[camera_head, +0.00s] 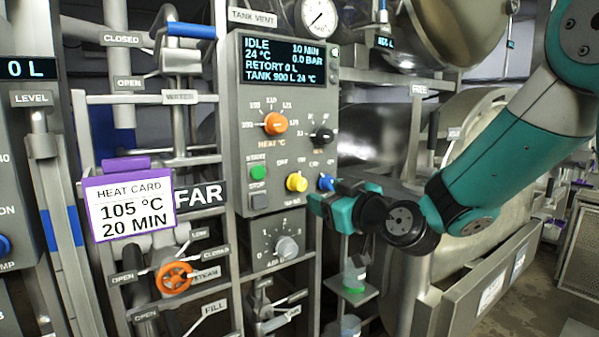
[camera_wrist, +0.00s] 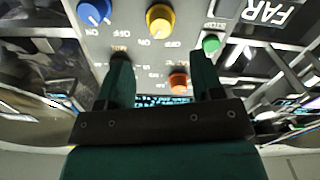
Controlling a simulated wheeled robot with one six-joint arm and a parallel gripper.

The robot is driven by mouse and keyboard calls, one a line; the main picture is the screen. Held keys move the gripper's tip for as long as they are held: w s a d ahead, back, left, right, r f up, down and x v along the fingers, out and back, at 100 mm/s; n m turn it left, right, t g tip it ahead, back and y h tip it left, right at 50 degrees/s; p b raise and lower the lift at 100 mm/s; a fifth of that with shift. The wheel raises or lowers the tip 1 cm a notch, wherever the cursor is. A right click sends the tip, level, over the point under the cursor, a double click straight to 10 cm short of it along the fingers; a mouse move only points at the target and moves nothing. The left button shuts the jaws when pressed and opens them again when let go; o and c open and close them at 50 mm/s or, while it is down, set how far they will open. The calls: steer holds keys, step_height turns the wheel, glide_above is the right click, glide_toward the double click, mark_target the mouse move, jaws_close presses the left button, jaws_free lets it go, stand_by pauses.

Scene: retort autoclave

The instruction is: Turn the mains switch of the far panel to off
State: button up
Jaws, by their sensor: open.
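The far panel (camera_head: 287,120) is a grey box with a lit display, beside a black FAR sign. A yellow rotary switch (camera_head: 297,182) low on its front looks like the mains switch, though its name label is too small to read. It also shows at the top of the wrist view (camera_wrist: 160,18), with ON and OFF marks. I cannot tell its setting. A blue rotary switch (camera_head: 326,182) sits right of it, partly behind my gripper. My gripper (camera_head: 325,196) is open and empty in front of the panel's lower right. In the wrist view the yellow switch shows beyond the gap between its fingers.
An orange heat knob (camera_head: 274,123), a black knob (camera_head: 321,135) and a green start button (camera_head: 257,172) are close by on the panel. A purple-edged heat card (camera_head: 130,207) hangs at left. Below is a box with a grey knob (camera_head: 287,248).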

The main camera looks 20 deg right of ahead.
mark_target(302, 184)
steer(key=p+x, duration=0.5)
steer(key=x, duration=0.4)
steer(key=shift+w+r, duration=0.1)
steer(key=shift+w, duration=0.05)
steer(key=shift+w+a, duration=0.15)
steer(key=shift+w, duration=0.2)
steer(key=shift+c, duration=0.3)
steer(key=c, duration=0.9)
steer(key=shift+o, duration=0.2)
